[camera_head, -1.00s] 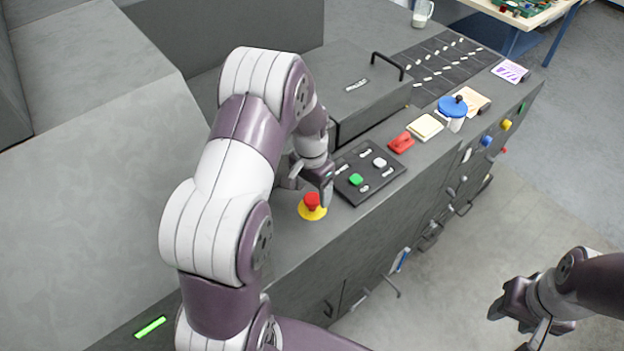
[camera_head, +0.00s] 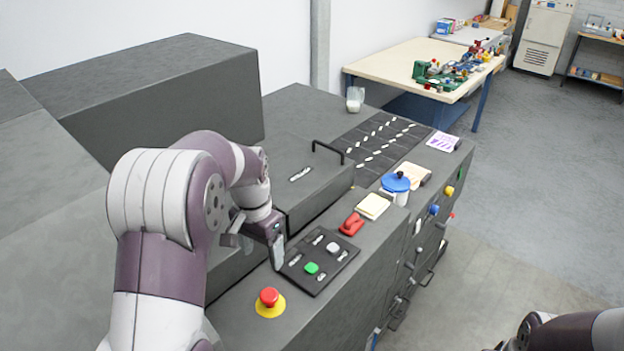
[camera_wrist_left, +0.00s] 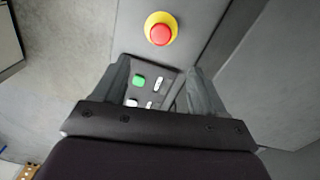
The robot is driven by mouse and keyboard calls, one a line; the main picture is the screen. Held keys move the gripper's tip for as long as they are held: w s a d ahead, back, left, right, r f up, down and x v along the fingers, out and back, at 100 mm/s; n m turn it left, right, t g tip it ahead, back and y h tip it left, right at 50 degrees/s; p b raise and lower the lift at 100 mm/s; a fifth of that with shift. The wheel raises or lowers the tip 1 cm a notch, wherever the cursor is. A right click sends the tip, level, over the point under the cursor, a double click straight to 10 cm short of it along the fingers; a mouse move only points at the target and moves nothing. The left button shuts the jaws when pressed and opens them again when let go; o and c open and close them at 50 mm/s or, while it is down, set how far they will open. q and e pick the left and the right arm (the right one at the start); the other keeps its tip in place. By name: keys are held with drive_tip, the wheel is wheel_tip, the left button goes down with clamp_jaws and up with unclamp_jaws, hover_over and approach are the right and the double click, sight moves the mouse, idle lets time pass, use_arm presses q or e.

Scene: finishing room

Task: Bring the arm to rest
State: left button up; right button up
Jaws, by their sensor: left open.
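My left arm comes in from the left in the head view. Its gripper (camera_head: 277,252) hangs over the grey machine top by the left edge of the dark button panel (camera_head: 318,262). The left wrist view shows its two fingers (camera_wrist_left: 165,88) spread apart with nothing between them, the panel's green button (camera_wrist_left: 139,81) seen beyond. The red mushroom button (camera_head: 269,297) on its yellow base stands just in front of the gripper, apart from it. My right arm (camera_head: 560,332) shows only in part at the bottom right; its fingers are out of view.
A red stapler-like object (camera_head: 351,224), a notepad (camera_head: 373,206) and a blue-lidded white container (camera_head: 395,187) line the machine top. A black handle (camera_head: 328,147) rises from the lid behind. A table with parts (camera_head: 400,62) stands at the back.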

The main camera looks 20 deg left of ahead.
use_arm(q)
drive_tip(key=shift+w, duration=0.1)
drive_tip(key=s+d+f+n+b, duration=0.1)
drive_tip(key=s+d+f+b, duration=0.2)
drive_tip(key=s, duration=0.4)
drive_tip(key=s+d+f+n+t+b, duration=0.1)
drive_tip(key=s+d+f+b, duration=0.3)
drive_tip(key=s+f, duration=0.3)
drive_tip(key=shift+d+f+n, duration=0.3)
drive_tip(key=shift+d+f, duration=0.15)
drive_tip(key=shift+d, duration=0.35)
drive_tip(key=shift+s, duration=0.2)
drive_tip(key=shift+w, duration=0.1)
